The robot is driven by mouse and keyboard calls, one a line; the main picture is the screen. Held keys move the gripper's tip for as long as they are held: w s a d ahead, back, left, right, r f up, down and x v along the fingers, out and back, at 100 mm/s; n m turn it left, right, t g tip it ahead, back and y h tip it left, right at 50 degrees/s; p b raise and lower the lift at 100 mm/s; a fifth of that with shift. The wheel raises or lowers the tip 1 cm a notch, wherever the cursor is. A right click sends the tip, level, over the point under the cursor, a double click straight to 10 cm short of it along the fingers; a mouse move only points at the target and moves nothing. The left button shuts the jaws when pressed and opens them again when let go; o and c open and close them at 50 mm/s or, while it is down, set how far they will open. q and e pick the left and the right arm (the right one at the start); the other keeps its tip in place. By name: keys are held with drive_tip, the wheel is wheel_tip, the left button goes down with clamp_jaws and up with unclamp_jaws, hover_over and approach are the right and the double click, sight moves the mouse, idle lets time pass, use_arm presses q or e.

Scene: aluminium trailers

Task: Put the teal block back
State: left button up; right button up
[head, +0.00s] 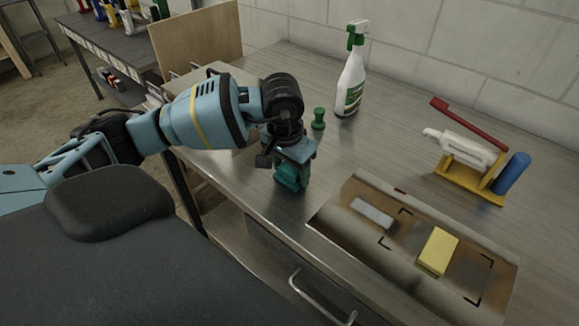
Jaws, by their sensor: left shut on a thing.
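My left gripper (284,158) comes in from the left and points down over the steel workbench. It is shut on the teal block (291,178), which shows below the fingers near the bench's front left. I cannot tell whether the block touches the bench top. A brown board (345,230) with black corner marks lies on the bench to the right of the gripper. A grey flat piece (374,213) and a yellow block (438,251) lie on it. My right gripper is not in view.
A white spray bottle (350,85) with a green head stands behind the gripper, with a small green object (318,119) beside it. A yellow rack (464,183) holding a white bottle, a blue cylinder (513,173) and a red brush (470,124) stand at right. The bench between is clear.

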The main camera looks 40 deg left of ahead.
sight(286, 171)
use_arm(q)
drive_tip(key=shift+f, duration=0.2)
drive_tip(key=o, duration=0.8)
drive_tip(key=shift+o, duration=0.8)
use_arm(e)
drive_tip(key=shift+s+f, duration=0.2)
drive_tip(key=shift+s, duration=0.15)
use_arm(q)
drive_tip(key=shift+r, duration=0.3)
wheel_tip(286, 171, up, 12)
drive_tip(key=s, duration=0.1)
drive_tip(key=shift+s+f, duration=0.15)
drive_tip(key=shift+s, duration=0.1)
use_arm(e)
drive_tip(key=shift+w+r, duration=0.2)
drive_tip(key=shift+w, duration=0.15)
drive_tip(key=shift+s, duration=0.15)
